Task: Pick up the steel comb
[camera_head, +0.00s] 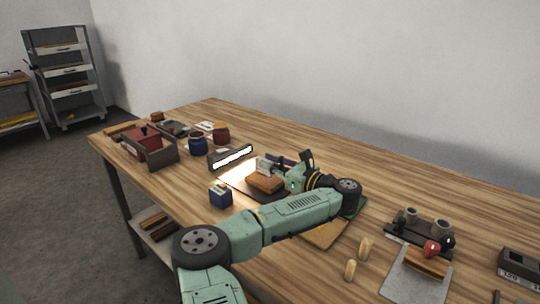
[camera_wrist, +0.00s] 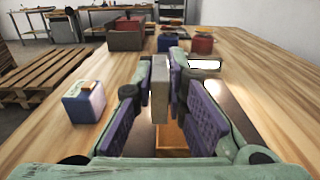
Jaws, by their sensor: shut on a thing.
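The steel comb (camera_wrist: 159,88) appears in the wrist view as a grey, upright, plate-like piece between the purple pads of my gripper (camera_wrist: 161,80). My gripper is shut on it. I see it nearly edge-on, and no teeth can be made out. In the head view the comb (camera_head: 264,165) is a small grey shape at the tip of my gripper (camera_head: 276,168), over a wooden block (camera_head: 266,182). That block (camera_wrist: 171,138) also shows below the comb in the wrist view. I cannot tell whether comb and block touch.
A blue box (camera_head: 220,195) stands left of the block, and a lit lamp bar (camera_head: 232,157) behind it. A blue jar (camera_head: 198,145), a red jar (camera_head: 221,134) and a dark box with red contents (camera_head: 150,144) stand farther back.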

